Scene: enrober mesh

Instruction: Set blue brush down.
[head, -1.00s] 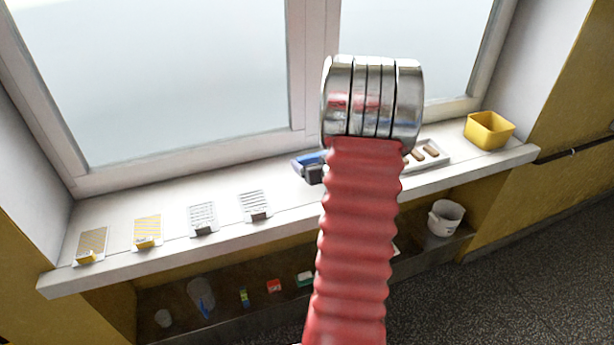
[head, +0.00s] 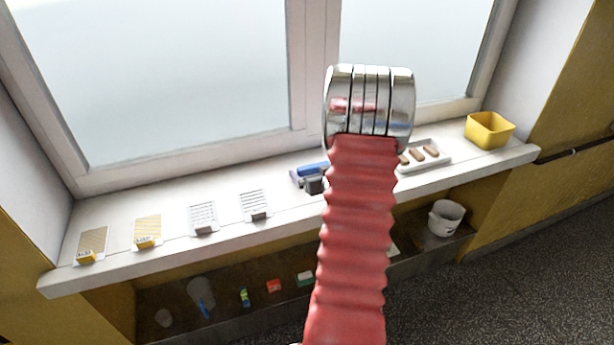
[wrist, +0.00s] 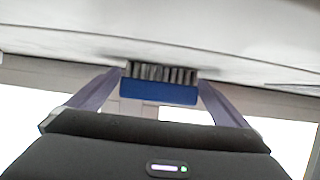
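The blue brush (wrist: 159,92) is between the two fingers of my gripper (wrist: 160,80) in the wrist view, with a finger against each end. Its grey bristles face the white window sill (wrist: 60,38) and are at or very close to it, with a dark shadow beside them; I cannot tell if they touch. In the head view the brush (head: 313,168) shows as a blue strip over the sill (head: 285,205), just left of my red arm. My gripper is partly hidden there behind the arm.
Several striped mesh pieces, one being a yellow one (head: 147,230), lie along the sill to the left. A white tray (head: 441,160) with brown bars is right of my arm. A yellow bin (head: 489,130) stands at the right end. A lower shelf holds a white bucket (head: 446,218).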

